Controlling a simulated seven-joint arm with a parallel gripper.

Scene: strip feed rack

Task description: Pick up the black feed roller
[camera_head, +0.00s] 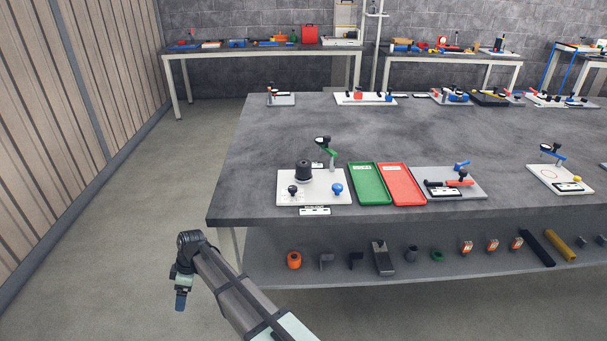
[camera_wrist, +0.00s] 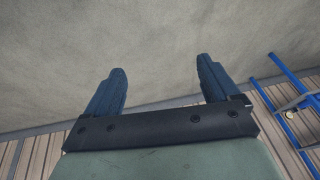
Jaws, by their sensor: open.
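A black cylinder (camera_head: 303,170) stands upright on a white plate at the front left of the dark workbench; it may be the feed roller. A smaller dark grey cylinder (camera_head: 411,254) sits on the lower shelf, and I cannot tell for certain which is the roller. My gripper (camera_head: 181,298) hangs over the floor, left of the bench and below its top, well apart from both. In the wrist view, my gripper (camera_wrist: 160,70) has its two blue fingers spread wide with nothing between them.
The lower shelf (camera_head: 340,283) holds an orange cylinder (camera_head: 294,260) and several other parts. The floor around my gripper is clear.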

